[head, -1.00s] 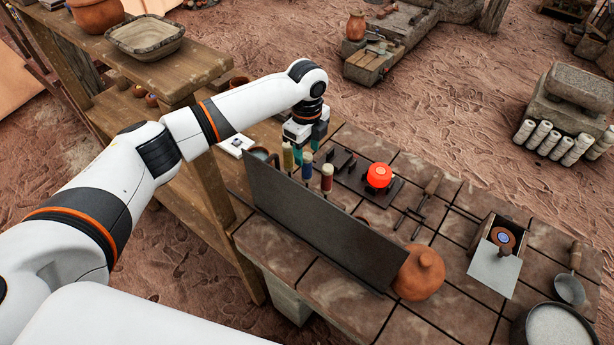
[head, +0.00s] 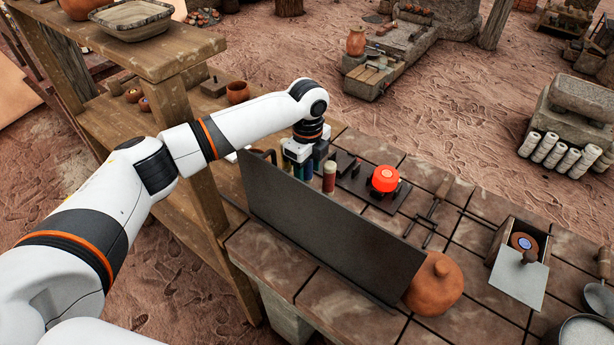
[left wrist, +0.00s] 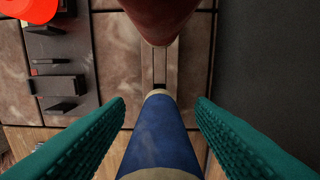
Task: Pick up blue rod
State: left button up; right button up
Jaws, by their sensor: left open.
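The blue rod (left wrist: 160,135) stands between the two teal-padded fingers of my left gripper (left wrist: 160,110) in the left wrist view. The gripper is open, with a gap visible on each side of the rod. In the head view my left gripper (head: 304,160) is down among the upright rods behind the dark panel, and the blue rod (head: 309,171) is mostly hidden by it. A red rod (head: 329,177) stands just right of it; it also shows in the left wrist view (left wrist: 160,15). My right gripper is not in view.
The dark upright panel (head: 330,235) stands close in front of the rods. A glowing red-orange object (head: 385,178) sits on dark blocks to the right. A clay pot (head: 434,284) stands at the panel's right end. A wooden shelf (head: 165,60) is at left.

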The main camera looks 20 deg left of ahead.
pick_arm(q)
jog(key=shift+r, duration=0.1)
grip_shut()
jog(key=shift+r, duration=0.1)
notch_tip(320, 180, up, 18)
jog(key=p, duration=1.8)
jog(key=shift+p, duration=0.3)
